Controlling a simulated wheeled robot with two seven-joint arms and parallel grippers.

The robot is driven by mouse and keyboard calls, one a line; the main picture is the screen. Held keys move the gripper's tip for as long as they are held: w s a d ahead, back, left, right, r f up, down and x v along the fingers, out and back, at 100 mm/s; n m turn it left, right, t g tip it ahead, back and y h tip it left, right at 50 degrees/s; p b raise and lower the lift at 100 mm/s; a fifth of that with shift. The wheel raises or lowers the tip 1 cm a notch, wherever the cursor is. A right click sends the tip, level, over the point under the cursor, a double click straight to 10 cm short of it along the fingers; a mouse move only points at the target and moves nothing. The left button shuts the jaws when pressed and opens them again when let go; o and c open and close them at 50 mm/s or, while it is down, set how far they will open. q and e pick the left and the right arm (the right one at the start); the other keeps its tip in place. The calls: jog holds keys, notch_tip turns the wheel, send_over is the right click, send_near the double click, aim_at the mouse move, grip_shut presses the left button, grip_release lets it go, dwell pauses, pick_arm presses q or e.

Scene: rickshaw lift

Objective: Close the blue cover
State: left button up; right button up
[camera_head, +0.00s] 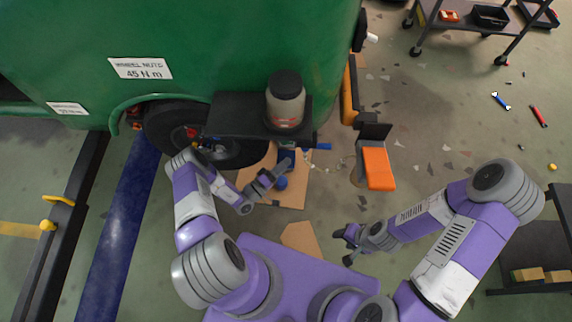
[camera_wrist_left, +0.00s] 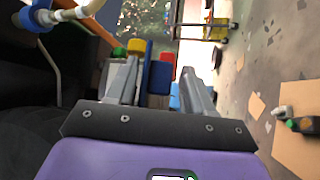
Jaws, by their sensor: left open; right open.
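Several small blue parts show by the green vehicle's wheel in the head view: an upright blue piece (camera_head: 287,154), a round blue piece (camera_head: 281,184) and a blue piece to the right (camera_head: 322,146). I cannot tell for sure which is the blue cover. My left gripper (camera_head: 279,174) is open beside the first two. In the left wrist view, a blue block (camera_wrist_left: 160,76) with a red block (camera_wrist_left: 167,62) shows beyond and between the open fingers (camera_wrist_left: 160,85); contact cannot be told. A blue fitting on a pale hose (camera_wrist_left: 36,18) is at upper left. My right gripper (camera_head: 344,247) is open and empty over the floor.
The green vehicle (camera_head: 220,60) carries a black shelf (camera_head: 235,112) with a dark-lidded jar (camera_head: 286,102) above the wheel (camera_head: 165,130). An orange box (camera_head: 377,168) stands to the right. Cardboard lies on the floor. A blue beam (camera_head: 115,235) runs at left.

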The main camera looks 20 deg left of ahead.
pick_arm(q)
jog(key=shift+w+d+r, duration=0.1)
jog(key=shift+w+d, duration=0.1)
jog(key=shift+w, duration=0.15)
